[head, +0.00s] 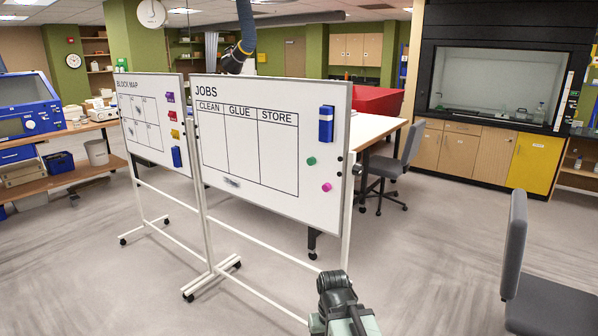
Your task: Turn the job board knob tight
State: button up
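The job board (240,196) is a white board headed JOBS, with columns CLEAN, GLUE and STORE. It stands upright on a white wheeled frame, left of the picture's middle. Part of my arm shows at the bottom, below and apart from the board. No gripper fingers can be made out.
A second board, BLOCK MAP (150,125), stands close on the left. Behind the job board are a white-topped table (385,126) and a grey chair (398,165). Another grey chair (535,270) stands at the near right. Open floor (430,250) lies between the board and this chair.

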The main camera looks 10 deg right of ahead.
aim_at(358, 170)
jog(key=u, duration=0.55)
jog(key=i, duration=1.05)
jog(key=z, duration=0.1)
